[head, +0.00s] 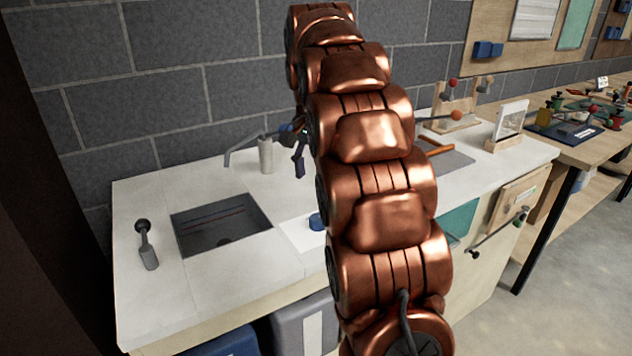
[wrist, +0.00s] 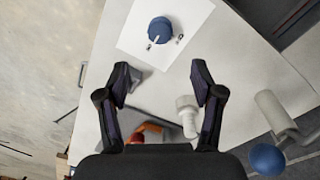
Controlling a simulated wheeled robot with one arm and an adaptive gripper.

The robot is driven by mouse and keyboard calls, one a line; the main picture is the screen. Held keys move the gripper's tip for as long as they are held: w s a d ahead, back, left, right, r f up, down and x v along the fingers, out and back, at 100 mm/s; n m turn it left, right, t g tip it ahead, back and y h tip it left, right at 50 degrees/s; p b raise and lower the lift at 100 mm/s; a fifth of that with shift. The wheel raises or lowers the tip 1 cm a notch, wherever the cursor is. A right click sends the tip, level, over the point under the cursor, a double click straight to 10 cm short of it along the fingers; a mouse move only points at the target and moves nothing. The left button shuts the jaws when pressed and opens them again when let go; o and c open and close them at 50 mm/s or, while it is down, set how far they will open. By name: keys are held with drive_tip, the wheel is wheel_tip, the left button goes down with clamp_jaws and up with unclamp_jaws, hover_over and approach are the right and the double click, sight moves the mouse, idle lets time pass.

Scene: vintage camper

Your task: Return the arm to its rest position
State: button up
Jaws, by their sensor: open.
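My copper-coloured arm stands up through the middle of the head view and hides part of the counter. My gripper (wrist: 162,76) is open in the wrist view, with its two dark fingers well apart and nothing between them. In the head view only a dark part of the gripper (head: 300,160) shows at the left of the arm, above the counter. A blue knob (wrist: 160,29) on a white sheet (wrist: 135,35) lies beyond the fingertips in the wrist view. The blue knob is partly hidden by my arm in the head view (head: 316,221).
The white counter (head: 155,200) holds a sink (head: 220,226), a tap (head: 265,155) and a grey lever (head: 147,246). A grey block wall (head: 150,90) stands behind. A wooden stand (head: 455,110) and a framed clear panel (head: 510,120) are at right. Floor (head: 560,290) is clear at lower right.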

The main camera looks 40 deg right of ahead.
drive_tip(key=shift+r, duration=0.35)
idle(0.4)
drive_tip(key=s+a+n+p, duration=0.4)
drive_tip(key=s+a+n, duration=0.1)
drive_tip(key=s+a, duration=0.65)
drive_tip(key=s+a+f+n+p, duration=0.2)
drive_tip(key=s+a+f+n, duration=0.1)
drive_tip(key=s, duration=0.6)
drive_tip(key=s+a+f+n+g+p, duration=0.1)
drive_tip(key=s+a+f+n+p, duration=0.2)
drive_tip(key=s+a, duration=0.3)
drive_tip(key=s+n, duration=0.1)
drive_tip(key=s, duration=0.3)
drive_tip(key=shift+s+f, duration=0.25)
drive_tip(key=shift+s, duration=0.05)
drive_tip(key=shift+a, duration=0.1)
